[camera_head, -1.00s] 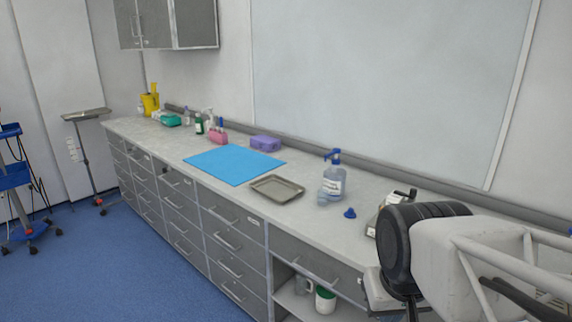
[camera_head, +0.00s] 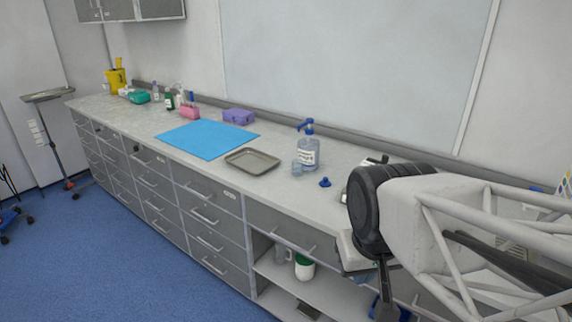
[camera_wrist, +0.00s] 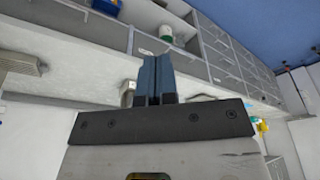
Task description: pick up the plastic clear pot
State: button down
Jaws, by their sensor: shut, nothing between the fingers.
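A small clear pot (camera_head: 297,168) stands upright on the counter, just left of the clear pump bottle with a blue top (camera_head: 307,153). My gripper (camera_wrist: 156,62) is shut and empty, its two dark blue-grey fingers together in the wrist view. In the head view my arm is at the right, over the counter's front edge, well to the right of the pot and apart from it. The fingertips are hard to make out there. The pot is not clearly seen in the wrist view.
A metal tray (camera_head: 252,161) and a blue mat (camera_head: 207,139) lie left of the pot. A small blue object (camera_head: 325,182) lies to its right. A white tub with a green lid (camera_head: 304,267) stands on the open shelf below. Bare counter lies in front of the pot.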

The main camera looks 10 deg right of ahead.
jog(key=c, duration=1.8)
grip_release()
jog(key=shift+c, duration=0.2)
jog(key=o, duration=1.3)
